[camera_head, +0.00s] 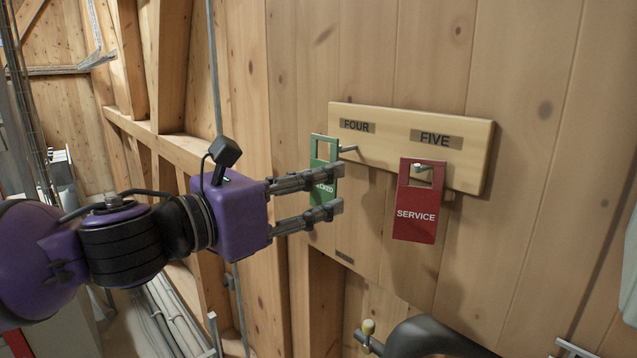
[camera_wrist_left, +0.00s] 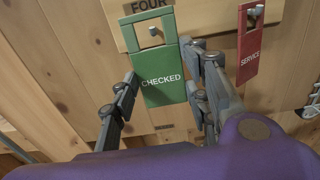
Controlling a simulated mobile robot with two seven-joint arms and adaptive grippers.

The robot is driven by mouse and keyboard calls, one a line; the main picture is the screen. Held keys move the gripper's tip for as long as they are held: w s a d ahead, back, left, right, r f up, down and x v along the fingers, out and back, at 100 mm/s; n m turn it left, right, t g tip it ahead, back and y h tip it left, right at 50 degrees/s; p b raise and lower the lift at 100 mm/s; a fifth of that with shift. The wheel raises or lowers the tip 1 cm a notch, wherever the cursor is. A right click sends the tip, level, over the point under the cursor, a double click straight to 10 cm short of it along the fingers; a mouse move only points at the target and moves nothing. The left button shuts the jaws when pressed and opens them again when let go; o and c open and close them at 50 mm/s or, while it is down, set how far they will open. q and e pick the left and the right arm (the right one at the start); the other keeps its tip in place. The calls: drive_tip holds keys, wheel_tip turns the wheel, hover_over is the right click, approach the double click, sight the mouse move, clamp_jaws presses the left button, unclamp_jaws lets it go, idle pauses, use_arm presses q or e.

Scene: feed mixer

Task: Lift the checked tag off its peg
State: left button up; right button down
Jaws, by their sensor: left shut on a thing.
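The green checked tag (camera_head: 322,178) is at the left end of the wooden peg board, under the FOUR label. In the left wrist view the checked tag (camera_wrist_left: 162,75) stands upright between the fingers (camera_wrist_left: 162,95). The FOUR peg (camera_head: 348,149) shows at the tag's right edge in the head view and in its window in the wrist view. I cannot tell whether the peg tip is inside the window. My right gripper is not in view.
A red SERVICE tag (camera_head: 415,215) hangs on the FIVE peg (camera_head: 423,167), right of the checked tag. The peg board (camera_head: 385,120) is fixed to a plank wall. A dark curved object (camera_head: 425,336) and a small brass knob (camera_head: 368,326) are below.

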use_arm(q)
drive_tip(key=shift+v, duration=2.45)
